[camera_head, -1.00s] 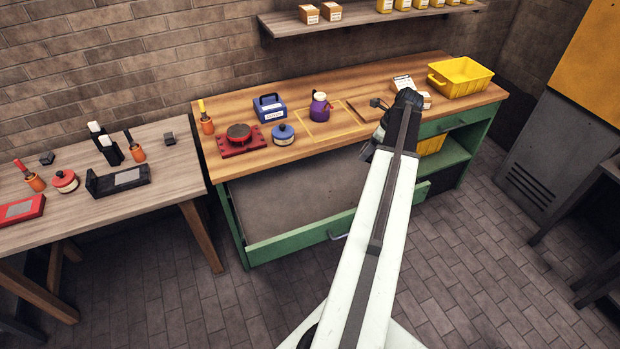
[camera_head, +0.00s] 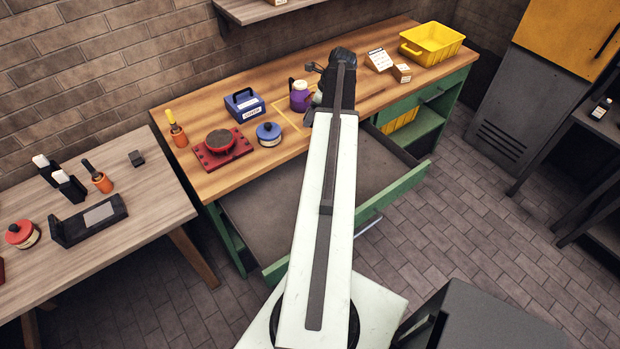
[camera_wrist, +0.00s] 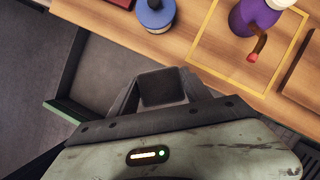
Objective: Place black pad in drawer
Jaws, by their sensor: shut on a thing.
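My gripper (camera_wrist: 160,92) is shut on a small dark square block, the black pad (camera_wrist: 163,88), seen end-on between the fingers in the wrist view. In the head view my arm hides the fingers and the pad. The green drawer (camera_head: 390,187) is pulled out below the wooden worktop, with a bare grey floor (camera_head: 262,205). My arm crosses over its middle. In the wrist view the gripper appears close to the worktop's front edge, above the level of the drawer; its exact height I cannot tell.
The worktop (camera_head: 345,108) holds a purple kettle (camera_head: 300,97), a blue pot (camera_head: 268,134), a red burner (camera_head: 221,146), a blue box (camera_head: 244,104) and a yellow bin (camera_head: 432,43). Another small black block (camera_head: 136,158) lies on the left table (camera_head: 150,195).

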